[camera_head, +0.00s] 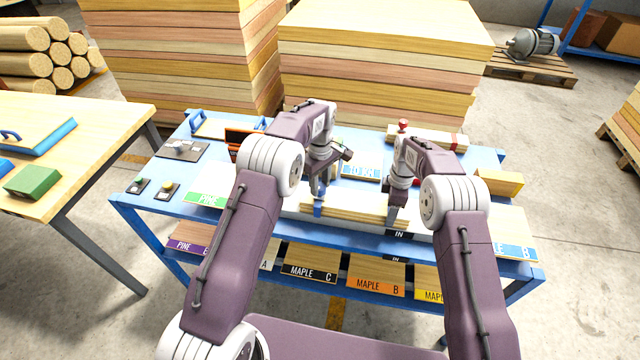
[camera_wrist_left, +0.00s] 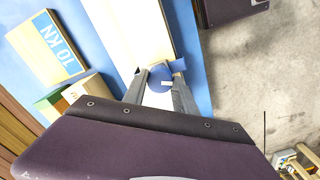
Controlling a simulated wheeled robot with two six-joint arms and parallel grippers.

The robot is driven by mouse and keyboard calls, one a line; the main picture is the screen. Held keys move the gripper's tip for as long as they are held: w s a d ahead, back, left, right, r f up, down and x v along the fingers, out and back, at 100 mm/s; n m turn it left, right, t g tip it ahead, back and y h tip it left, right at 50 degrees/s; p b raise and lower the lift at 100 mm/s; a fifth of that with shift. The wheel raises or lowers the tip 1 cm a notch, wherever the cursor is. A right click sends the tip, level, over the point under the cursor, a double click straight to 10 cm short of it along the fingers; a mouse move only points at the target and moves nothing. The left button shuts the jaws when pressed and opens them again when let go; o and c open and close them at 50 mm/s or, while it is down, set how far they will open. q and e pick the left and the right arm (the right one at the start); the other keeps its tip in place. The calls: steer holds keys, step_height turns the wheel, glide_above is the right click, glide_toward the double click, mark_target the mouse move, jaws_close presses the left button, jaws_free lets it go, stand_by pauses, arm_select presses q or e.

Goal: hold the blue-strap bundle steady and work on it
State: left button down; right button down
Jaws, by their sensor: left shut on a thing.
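The blue-strap bundle (camera_head: 358,209), a stack of thin pale wood strips, lies on the white top along the front of the blue bench. Its blue strap (camera_head: 318,210) shows near the left end. My left gripper (camera_head: 318,197) is shut on the bundle at the strap. In the left wrist view, the blue strap piece (camera_wrist_left: 160,80) sits between the two fingers, and the pale bundle (camera_wrist_left: 130,30) runs away upward. My right gripper (camera_head: 395,215) is down at the bundle's right end; its jaw opening cannot be made out.
The blue bench (camera_head: 130,200) carries a 10 KN block (camera_head: 360,171), also in the left wrist view (camera_wrist_left: 48,48), and a yellow block (camera_head: 499,182) at right. A red-knobbed tool (camera_head: 403,127) stands behind. Labelled veneer bins (camera_head: 310,262) sit below. Tall board stacks (camera_head: 380,60) rise behind.

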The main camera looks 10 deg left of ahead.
mark_target(320, 186)
arm_select(q)
steer(key=shift+n, duration=1)
arm_select(e)
steer(key=shift+f, duration=0.1)
arm_select(q)
steer(key=c, duration=1)
jaws_free()
steer(key=shift+o, duration=0.2)
arm_select(e)
steer(key=shift+c, duration=1.6)
jaws_free()
arm_select(q)
step_height(320, 186, up, 12)
